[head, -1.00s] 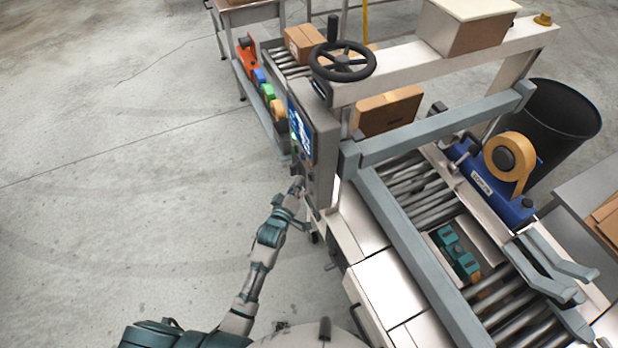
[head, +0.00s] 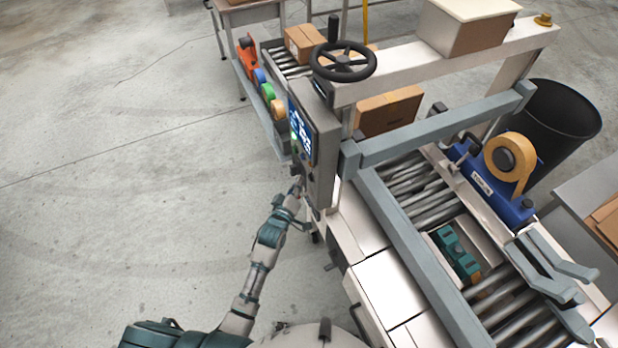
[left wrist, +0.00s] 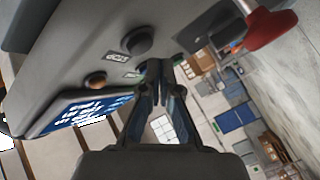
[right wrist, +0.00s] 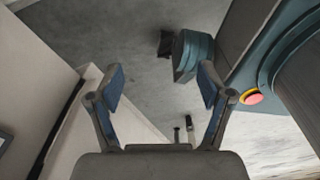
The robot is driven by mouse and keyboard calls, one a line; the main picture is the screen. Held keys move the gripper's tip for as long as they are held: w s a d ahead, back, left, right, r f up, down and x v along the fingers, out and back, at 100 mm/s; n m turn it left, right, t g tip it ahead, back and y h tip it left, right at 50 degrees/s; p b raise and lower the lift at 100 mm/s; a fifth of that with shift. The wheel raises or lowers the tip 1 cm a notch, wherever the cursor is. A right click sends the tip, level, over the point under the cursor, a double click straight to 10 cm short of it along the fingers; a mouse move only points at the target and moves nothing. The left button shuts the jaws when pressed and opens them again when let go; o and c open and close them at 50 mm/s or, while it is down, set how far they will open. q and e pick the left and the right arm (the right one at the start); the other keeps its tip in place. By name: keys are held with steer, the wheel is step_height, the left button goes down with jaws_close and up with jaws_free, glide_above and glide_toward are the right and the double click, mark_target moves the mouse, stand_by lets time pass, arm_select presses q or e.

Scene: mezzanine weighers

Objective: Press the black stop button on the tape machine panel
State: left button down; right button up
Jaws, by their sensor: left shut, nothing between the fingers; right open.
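The tape machine's grey control panel (head: 322,150) stands upright on the machine's near left side, with a lit blue screen (left wrist: 85,112). In the left wrist view, a round black button (left wrist: 138,41) sits on the panel beside a small label. A brownish button (left wrist: 97,80) is nearer the screen. My left gripper (left wrist: 160,70) is shut and empty, its fingertips close to the panel beside the black button. I cannot tell whether they touch. In the head view this gripper (head: 297,186) is at the panel's lower part. My right gripper (right wrist: 162,84) is open and empty.
A red knob (left wrist: 270,27) sticks out near the left gripper. A black handwheel (head: 342,62) tops the machine. Roller conveyor, a tape roll (head: 510,157) and a carton (head: 388,111) lie to the right. The floor at left is clear.

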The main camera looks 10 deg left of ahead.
arm_select(q)
steer(key=shift+d, duration=0.1)
steer(key=shift+w+d+r, duration=0.1)
steer(key=shift+w+d, duration=0.1)
steer(key=shift+d, duration=0.4)
stand_by(0.4)
steer(key=shift+w+d+p, duration=0.15)
steer(key=shift+w+p, duration=0.05)
steer(key=shift+p, duration=0.1)
stand_by(0.4)
steer(key=shift+s+a+p, duration=0.45)
steer(key=shift+a, duration=0.25)
